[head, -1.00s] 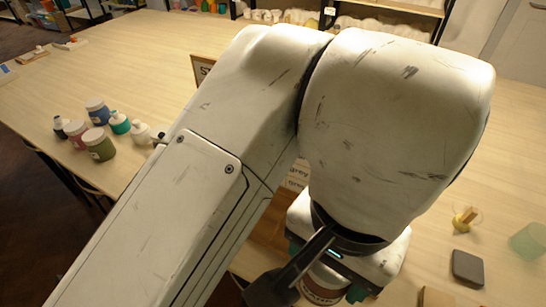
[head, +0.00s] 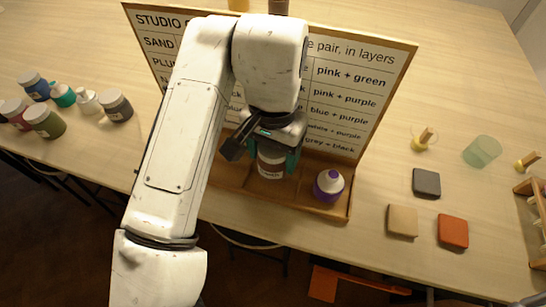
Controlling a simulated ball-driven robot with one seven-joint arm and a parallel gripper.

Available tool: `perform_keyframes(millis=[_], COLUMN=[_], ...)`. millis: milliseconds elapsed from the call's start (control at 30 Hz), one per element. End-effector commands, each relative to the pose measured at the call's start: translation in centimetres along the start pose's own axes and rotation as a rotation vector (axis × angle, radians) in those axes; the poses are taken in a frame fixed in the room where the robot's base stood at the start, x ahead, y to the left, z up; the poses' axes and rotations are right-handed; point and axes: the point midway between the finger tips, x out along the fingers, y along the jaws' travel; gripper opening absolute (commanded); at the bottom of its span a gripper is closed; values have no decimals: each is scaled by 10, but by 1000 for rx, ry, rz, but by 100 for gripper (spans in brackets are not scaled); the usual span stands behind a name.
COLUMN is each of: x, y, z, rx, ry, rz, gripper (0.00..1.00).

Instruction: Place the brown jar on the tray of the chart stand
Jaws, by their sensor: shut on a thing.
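The brown jar (head: 271,170), with a pale label, hangs upright in my gripper (head: 273,146), which is shut on its upper part. The jar is over the wooden tray (head: 308,206) at the foot of the chart stand. Whether its base touches the tray I cannot tell. The chart board (head: 345,75) stands behind, lettered with colour pairs such as "pink + green" and "grey + black". My arm hides the board's left middle and part of the tray. A purple bottle with a white top (head: 328,185) stands in the tray's right part, beside the jar with a gap.
Several paint jars and bottles (head: 62,95) stand on the table at left. Grey (head: 426,183), beige (head: 402,221) and orange (head: 453,231) tiles lie at right, near a green translucent cup (head: 482,151) and a wooden rack (head: 535,200). The table's front edge runs close below the tray.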

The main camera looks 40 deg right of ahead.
Motion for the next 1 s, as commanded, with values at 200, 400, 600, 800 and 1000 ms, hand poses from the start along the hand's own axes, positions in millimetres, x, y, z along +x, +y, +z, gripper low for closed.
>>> perform_keyframes(millis=[200, 400, 600, 800, 1000], x=[24, 24, 27, 27, 27], y=[0, 0, 0, 1, 1], z=[1, 1, 1, 1, 1], rx=[-2, -1, -1, -1, -1], ry=[0, 0, 0, 0, 0], rz=[0, 0, 0, 0, 0], gripper=[25, 25, 71, 90, 92])
